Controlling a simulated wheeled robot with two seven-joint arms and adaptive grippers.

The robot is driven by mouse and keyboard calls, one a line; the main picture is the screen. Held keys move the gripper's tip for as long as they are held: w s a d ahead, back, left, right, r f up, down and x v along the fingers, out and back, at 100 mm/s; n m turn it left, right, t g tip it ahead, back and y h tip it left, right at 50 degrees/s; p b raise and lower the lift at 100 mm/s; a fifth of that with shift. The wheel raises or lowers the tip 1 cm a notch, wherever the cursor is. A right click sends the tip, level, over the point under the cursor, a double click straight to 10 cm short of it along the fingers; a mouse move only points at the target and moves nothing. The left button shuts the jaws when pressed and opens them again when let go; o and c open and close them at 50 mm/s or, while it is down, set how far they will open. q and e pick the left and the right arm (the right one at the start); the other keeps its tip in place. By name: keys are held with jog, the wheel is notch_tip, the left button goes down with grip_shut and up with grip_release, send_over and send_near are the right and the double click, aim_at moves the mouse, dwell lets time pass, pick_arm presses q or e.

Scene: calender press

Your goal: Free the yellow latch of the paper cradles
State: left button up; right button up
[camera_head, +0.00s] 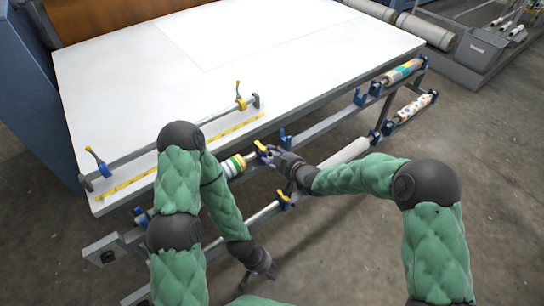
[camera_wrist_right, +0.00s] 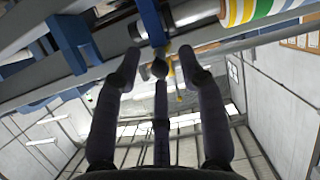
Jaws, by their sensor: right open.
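A yellow latch (camera_head: 261,147) sits on a cradle at the table's front edge, at the end of a striped roll (camera_head: 232,166). My right gripper (camera_head: 270,157) is at this latch. In the right wrist view the right gripper (camera_wrist_right: 161,62) is open, its dark fingers spread around a small yellow part (camera_wrist_right: 171,68) below a blue bracket (camera_wrist_right: 152,25). I cannot tell whether the fingers touch it. A second yellow latch (camera_head: 283,198) is on the lower cradle row. My left gripper (camera_head: 259,272) hangs low near the floor, away from the cradles; its fingers are unclear.
The wide white table (camera_head: 300,70) carries a bar with yellow-and-blue clamps (camera_head: 241,103) and a yellow ruler strip (camera_head: 225,132). Patterned rolls (camera_head: 404,72) lie in blue cradles at right. A pale roll (camera_head: 346,151) lies lower.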

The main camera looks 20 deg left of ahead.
jog(key=shift+w+a+f, duration=0.15)
jog(key=shift+a, duration=0.1)
jog(key=shift+c, duration=0.3)
grip_shut()
